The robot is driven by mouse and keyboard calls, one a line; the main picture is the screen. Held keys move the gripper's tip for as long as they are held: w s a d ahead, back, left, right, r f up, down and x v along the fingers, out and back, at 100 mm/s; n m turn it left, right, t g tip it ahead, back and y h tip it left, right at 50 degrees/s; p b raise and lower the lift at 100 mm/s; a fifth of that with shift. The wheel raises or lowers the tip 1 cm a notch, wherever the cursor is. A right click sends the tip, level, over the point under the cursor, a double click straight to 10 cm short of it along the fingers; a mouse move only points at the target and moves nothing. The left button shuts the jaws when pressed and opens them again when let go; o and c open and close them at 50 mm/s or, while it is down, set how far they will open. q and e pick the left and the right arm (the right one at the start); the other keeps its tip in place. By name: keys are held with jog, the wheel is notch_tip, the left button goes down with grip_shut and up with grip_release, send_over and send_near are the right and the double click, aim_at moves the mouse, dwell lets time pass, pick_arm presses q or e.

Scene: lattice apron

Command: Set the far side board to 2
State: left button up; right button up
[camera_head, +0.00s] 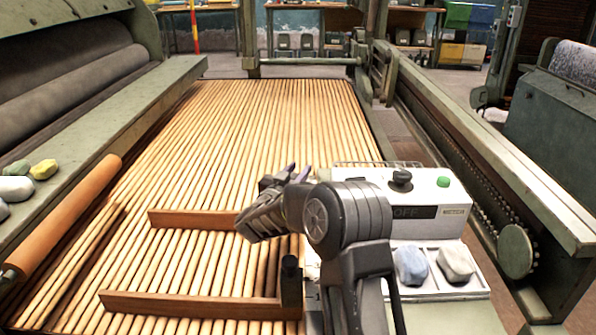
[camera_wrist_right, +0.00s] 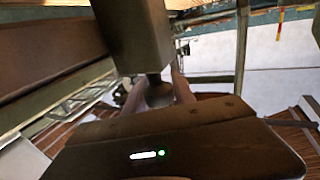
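The far side board (camera_head: 190,218) is a brown wooden bar lying across the pale rollers, with its right end hidden behind my right gripper. The nearer side board (camera_head: 190,305) runs alongside, with a dark post and black knob (camera_head: 290,265) at its right end. My right gripper (camera_head: 295,174) is at the far board's right end, fingers pointing away. In the right wrist view its two fingers (camera_wrist_right: 160,88) stand on either side of a dark rounded knob below a dark block (camera_wrist_right: 135,35). Contact with the knob is unclear. My left gripper is out of view.
A control box (camera_head: 430,195) with a black knob and green button stands right of the rollers, near a tray with blue and grey stones (camera_head: 455,264). An orange roller (camera_head: 65,215) and more stones (camera_head: 43,169) lie left. A green rail (camera_head: 480,150) borders the right.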

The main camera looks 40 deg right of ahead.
jog(key=o, duration=0.4)
jog(key=shift+s+a+r, duration=0.1)
jog(key=shift+s+a, duration=0.15)
jog(key=shift+a, duration=0.35)
jog(key=p+v, duration=0.1)
jog(key=v, duration=0.5)
jog(key=shift+s+a+p, duration=0.2)
jog(key=shift+a+p, duration=0.05)
jog(key=shift+p, duration=0.15)
